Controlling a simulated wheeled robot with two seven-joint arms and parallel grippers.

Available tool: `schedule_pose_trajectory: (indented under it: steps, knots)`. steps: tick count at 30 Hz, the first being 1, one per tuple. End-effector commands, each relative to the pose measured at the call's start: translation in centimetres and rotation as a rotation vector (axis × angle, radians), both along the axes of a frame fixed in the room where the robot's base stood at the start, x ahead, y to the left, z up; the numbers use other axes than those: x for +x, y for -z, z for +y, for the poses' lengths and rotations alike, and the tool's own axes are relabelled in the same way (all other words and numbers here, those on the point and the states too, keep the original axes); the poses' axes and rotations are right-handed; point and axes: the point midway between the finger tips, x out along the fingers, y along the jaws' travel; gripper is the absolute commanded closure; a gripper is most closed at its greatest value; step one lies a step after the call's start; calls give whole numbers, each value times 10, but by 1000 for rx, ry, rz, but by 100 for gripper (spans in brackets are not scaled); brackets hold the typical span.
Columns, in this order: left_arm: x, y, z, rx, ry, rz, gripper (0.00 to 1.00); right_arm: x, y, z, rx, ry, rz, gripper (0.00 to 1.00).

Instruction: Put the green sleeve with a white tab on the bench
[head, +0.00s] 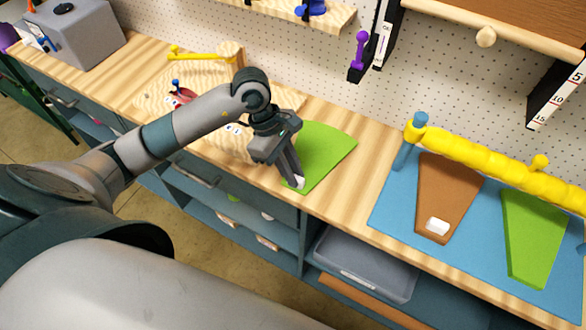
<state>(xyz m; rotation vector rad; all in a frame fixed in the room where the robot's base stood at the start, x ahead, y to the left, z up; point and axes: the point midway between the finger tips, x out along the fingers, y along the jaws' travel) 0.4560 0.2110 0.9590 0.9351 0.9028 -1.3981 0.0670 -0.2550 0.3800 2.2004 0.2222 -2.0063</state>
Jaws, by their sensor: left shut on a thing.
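A green sleeve (328,154), a flat flaring sheet, is at the front part of the wooden bench (348,197), left of the blue mat. My left gripper (297,183) is shut on its narrow near end. A small white patch shows at the fingertips, probably its tab, mostly hidden by the fingers. I cannot tell whether the sleeve touches the bench or hangs just above it. My right gripper is not in view.
The blue mat (391,207) holds a brown sleeve (447,190) with a white tab and another green sleeve (532,235), with a yellow roll (490,167) behind. A pale wooden board (150,104) lies left. Bare bench lies between sleeve and mat.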

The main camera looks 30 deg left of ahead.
Motion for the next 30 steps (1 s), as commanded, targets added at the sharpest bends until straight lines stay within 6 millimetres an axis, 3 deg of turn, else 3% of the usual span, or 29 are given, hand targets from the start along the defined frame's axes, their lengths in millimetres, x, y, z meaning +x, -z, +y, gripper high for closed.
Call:
schedule_pose_trajectory:
  steps: [14, 15, 17, 30]
  knots:
    - [0, 7, 0, 1, 1, -1, 100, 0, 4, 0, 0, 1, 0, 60]
    - [0, 6, 0, 1, 1, -1, 78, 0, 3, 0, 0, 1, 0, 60]
    - [0, 5, 0, 1, 1, -1, 67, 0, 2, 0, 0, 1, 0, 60]
    - [0, 2, 0, 1, 1, -1, 67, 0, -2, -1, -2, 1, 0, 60]
